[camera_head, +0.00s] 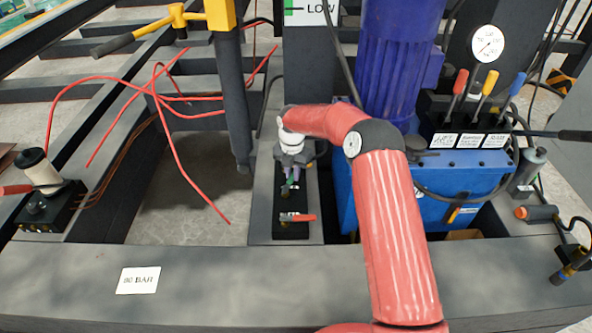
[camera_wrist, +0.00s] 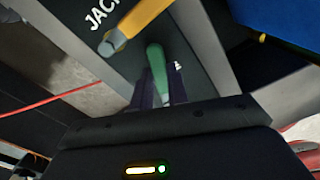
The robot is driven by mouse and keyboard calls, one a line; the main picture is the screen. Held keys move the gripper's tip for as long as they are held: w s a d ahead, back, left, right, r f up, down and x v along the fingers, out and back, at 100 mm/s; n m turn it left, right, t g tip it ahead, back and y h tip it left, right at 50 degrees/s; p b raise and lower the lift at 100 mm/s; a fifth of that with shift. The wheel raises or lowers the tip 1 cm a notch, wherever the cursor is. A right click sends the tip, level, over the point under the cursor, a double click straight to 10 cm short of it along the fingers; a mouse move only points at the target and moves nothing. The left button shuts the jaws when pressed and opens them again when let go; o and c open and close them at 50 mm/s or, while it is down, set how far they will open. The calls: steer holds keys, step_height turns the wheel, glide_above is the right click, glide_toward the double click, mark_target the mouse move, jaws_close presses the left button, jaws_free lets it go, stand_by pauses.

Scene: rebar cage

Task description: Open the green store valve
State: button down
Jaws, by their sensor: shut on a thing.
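The green valve handle (camera_wrist: 157,72) stands between the two dark fingers of my gripper (camera_wrist: 160,91) in the wrist view. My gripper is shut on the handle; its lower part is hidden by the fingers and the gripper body. In the head view my gripper (camera_head: 290,174) reaches down over a dark valve block (camera_head: 290,200), and only a small bit of green (camera_head: 291,184) shows between the fingers. The valve's stem and its exact angle are hard to make out.
An orange lever (camera_wrist: 143,18) with a grey hub lies close above the green handle in the wrist view, near a "JACK" label (camera_wrist: 101,14). A red lever (camera_head: 298,217) sits on the block's near end. A blue pump unit (camera_head: 350,205) stands to the right.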

steer(key=shift+w+a+n+p, duration=0.1)
steer(key=shift+a+n+p, duration=0.4)
steer(key=shift+n, duration=0.75)
steer(key=shift+w+a+n+p, duration=0.15)
steer(key=shift+a+n, duration=0.55)
steer(key=shift+n, duration=0.55)
steer(key=c, duration=1.4)
jaws_free()
steer(key=shift+o, duration=0.2)
step_height(320, 180, up, 8)
steer(key=shift+f, duration=0.1)
